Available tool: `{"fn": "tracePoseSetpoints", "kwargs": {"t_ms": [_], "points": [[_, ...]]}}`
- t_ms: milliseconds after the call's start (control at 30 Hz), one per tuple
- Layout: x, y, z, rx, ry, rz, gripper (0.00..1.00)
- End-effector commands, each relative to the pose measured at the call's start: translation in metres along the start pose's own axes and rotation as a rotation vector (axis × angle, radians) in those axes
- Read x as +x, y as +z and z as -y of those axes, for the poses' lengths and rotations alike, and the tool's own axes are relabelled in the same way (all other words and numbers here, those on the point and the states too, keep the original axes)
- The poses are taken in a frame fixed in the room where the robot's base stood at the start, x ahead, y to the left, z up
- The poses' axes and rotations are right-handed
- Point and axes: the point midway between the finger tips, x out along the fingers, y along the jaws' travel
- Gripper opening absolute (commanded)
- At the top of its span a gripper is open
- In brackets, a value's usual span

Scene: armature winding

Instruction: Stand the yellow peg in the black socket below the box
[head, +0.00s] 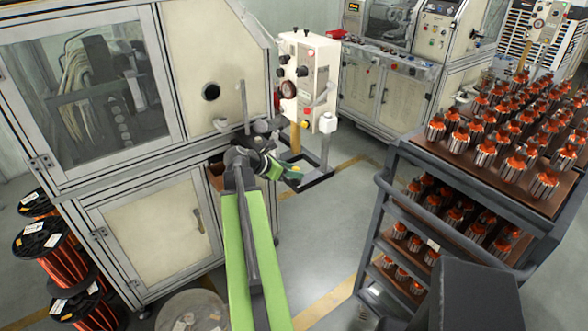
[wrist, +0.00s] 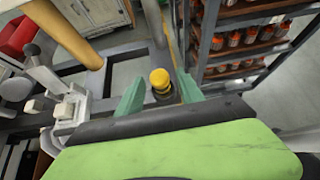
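The yellow peg (wrist: 160,78) shows end-on in the wrist view, between my gripper's two green fingers. A dark round piece, seemingly the black socket (wrist: 163,96), shows just under the peg's yellow top; how deep the peg sits is hidden. My gripper (wrist: 160,92) looks open, with a gap between each finger and the peg. In the head view my gripper (head: 291,172) is low, just in front of the yellow post under the cream control box (head: 318,70). The peg and socket are too small to make out clearly there.
The yellow post (wrist: 78,38) and grey floor frame (wrist: 125,103) stand close to my gripper. A rack (head: 455,205) full of orange-and-silver armatures is at right. A large machine cabinet (head: 135,225) and wire spools (head: 55,255) are at left. Floor between is open.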

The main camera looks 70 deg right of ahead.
Motion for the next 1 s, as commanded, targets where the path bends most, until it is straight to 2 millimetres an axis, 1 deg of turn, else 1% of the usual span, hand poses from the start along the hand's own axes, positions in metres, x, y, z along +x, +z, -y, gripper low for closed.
{"fn": "tracePoseSetpoints", "kwargs": {"t_ms": [300,367,433,467,567,600,800,900,1000], "points": [[-0.001,0.0,0.0,0.0,0.0,0.0,0.5],[-0.004,0.001,0.0,-0.001,0.001,0.0,0.5],[-0.014,0.003,0.0,-0.002,0.001,0.0,0.5],[-0.02,0.004,0.001,-0.002,0.001,0.0,0.5],[-0.046,0.006,0.001,-0.002,0.003,0.0,0.5],[-0.058,0.007,0.001,-0.003,0.003,0.0,0.5],[-0.116,0.007,0.002,-0.002,0.003,-0.001,0.5],[-0.14,0.006,0.002,-0.002,0.003,0.0,0.5],[-0.158,0.005,0.002,-0.001,0.001,0.0,0.5]]}}
